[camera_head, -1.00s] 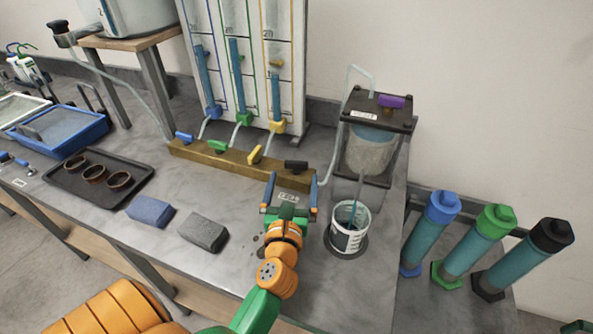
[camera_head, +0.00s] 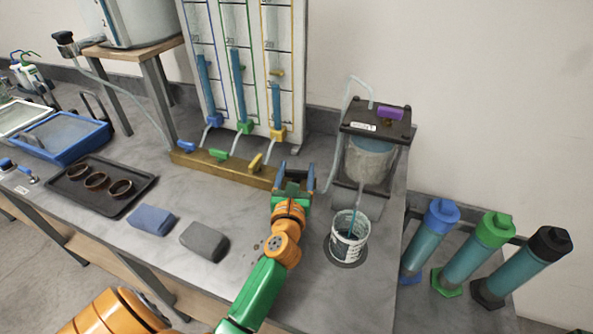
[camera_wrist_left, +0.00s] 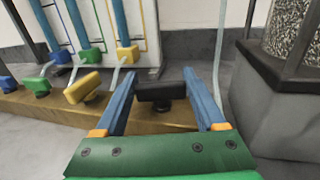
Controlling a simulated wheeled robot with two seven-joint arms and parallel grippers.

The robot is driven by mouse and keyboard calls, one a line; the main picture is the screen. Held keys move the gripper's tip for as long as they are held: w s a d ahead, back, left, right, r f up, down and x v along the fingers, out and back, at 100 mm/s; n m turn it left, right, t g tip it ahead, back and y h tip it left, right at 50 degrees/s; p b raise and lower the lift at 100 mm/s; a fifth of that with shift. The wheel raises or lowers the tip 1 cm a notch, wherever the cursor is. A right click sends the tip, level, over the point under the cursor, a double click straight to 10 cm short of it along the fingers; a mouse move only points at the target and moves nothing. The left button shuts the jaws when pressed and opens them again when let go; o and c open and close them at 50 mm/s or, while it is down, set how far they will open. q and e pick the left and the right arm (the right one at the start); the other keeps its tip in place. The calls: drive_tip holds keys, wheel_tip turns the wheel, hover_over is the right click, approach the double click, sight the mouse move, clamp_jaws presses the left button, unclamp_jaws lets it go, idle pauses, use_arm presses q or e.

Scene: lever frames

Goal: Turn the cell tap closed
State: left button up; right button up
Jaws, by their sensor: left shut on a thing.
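A brass-coloured bar (camera_head: 222,166) along the bench carries a row of taps. Its black tap (camera_wrist_left: 160,91) is at the right end; in the left wrist view its handle lies crosswise between the two fingers. My left gripper (camera_head: 295,176) is at that end of the bar, shut on the black tap's handle. In the head view the gripper mostly hides this tap. The yellow tap (camera_wrist_left: 82,88) is just left of the fingers, its handle turned at an angle. A purple tap (camera_head: 390,113) sits on the lid of the clear cell (camera_head: 368,160). My right gripper is not in view.
Green (camera_head: 218,155) and blue (camera_head: 186,146) taps sit further left on the bar. A white beaker (camera_head: 349,240) stands right of my left arm. The tube board (camera_head: 298,85) rises behind. Grey (camera_head: 204,242) and blue (camera_head: 152,219) blocks lie left of the arm.

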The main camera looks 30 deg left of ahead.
use_arm(q)
drive_tip(key=m+h+p, duration=0.1)
drive_tip(key=m+t+h+p, duration=0.1)
drive_tip(key=shift+a+r+h+p, duration=0.1)
drive_tip(key=shift+r+h+p, duration=0.2)
drive_tip(key=shift+r+p, duration=0.1)
drive_tip(key=shift+f+m+t+h, duration=0.3)
drive_tip(key=shift+m+t+h, duration=0.15)
drive_tip(key=shift+h, duration=0.45)
drive_tip(key=o, duration=1.3)
drive_tip(key=shift+f, duration=0.1)
drive_tip(key=shift+o, duration=0.2)
drive_tip(key=v, duration=0.7)
drive_tip(key=shift+s, duration=0.15)
